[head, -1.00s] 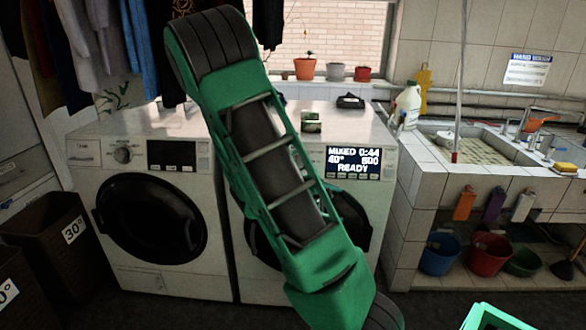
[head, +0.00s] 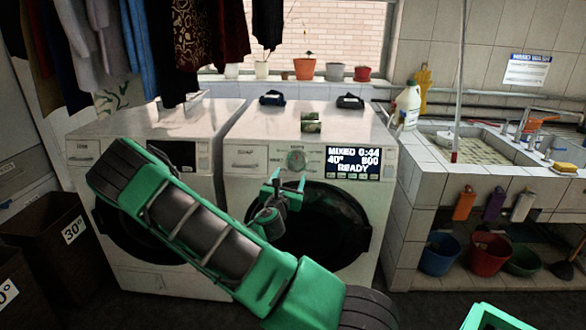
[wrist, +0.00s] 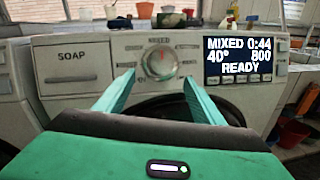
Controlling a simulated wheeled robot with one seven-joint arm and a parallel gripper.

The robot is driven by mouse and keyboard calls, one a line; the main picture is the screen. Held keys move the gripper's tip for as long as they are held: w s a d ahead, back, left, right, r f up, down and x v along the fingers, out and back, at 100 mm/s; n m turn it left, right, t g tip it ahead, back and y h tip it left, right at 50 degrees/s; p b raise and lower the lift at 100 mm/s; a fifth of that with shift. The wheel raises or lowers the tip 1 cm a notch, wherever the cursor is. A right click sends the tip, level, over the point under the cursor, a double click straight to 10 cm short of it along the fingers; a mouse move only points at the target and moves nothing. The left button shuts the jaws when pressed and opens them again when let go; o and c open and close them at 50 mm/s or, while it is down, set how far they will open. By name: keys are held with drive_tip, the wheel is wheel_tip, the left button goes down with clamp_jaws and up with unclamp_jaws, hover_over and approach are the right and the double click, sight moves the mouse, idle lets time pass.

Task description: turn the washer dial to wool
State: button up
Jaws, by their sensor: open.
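The right washer (head: 240,135) has a round dial (head: 296,159) in the middle of its panel. The washer's display (head: 353,162) reads MIXED 0:44, 40°, 800, READY. My gripper (head: 288,180) is open and empty, just in front of and below the dial. In the wrist view its two green fingers (wrist: 158,92) point at the panel on either side below the dial, apart from it. The word wool is too small to read.
A soap drawer (wrist: 75,68) is left of the dial. A second washer (head: 125,240) stands at the left, partly behind my arm. The tiled sink (head: 440,165) is at the right.

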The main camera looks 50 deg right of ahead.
sight(295, 164)
drive_tip(key=x, duration=0.8)
drive_tip(key=shift+w+d+r, duration=0.1)
drive_tip(key=shift+w+d, duration=0.1)
drive_tip(key=shift+d, duration=0.15)
drive_tip(key=c, duration=1)
